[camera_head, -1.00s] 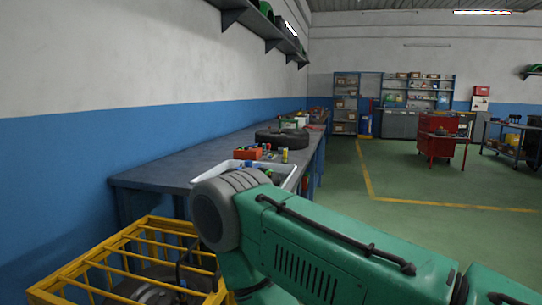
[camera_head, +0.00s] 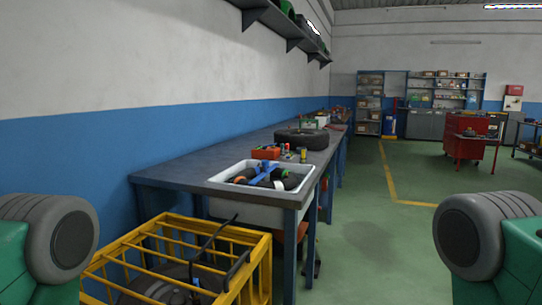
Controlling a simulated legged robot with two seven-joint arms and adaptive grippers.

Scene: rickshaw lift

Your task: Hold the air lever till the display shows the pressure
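I cannot make out an air lever or a pressure display in the head view. A yellow cage (camera_head: 262,247) stands at the lower left, with a dark round thing (camera_head: 165,290) inside it, partly cut off by the frame edge. A dark hose or handle (camera_head: 208,240) rises at the cage's top. Parts of my two green and grey arms show at the lower left and lower right edges. Both of my grippers are out of the picture.
A long blue workbench (camera_head: 190,167) runs along the left wall. A red cabinet (camera_head: 470,148) stands farther right. Green floor (camera_head: 370,240) is free ahead.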

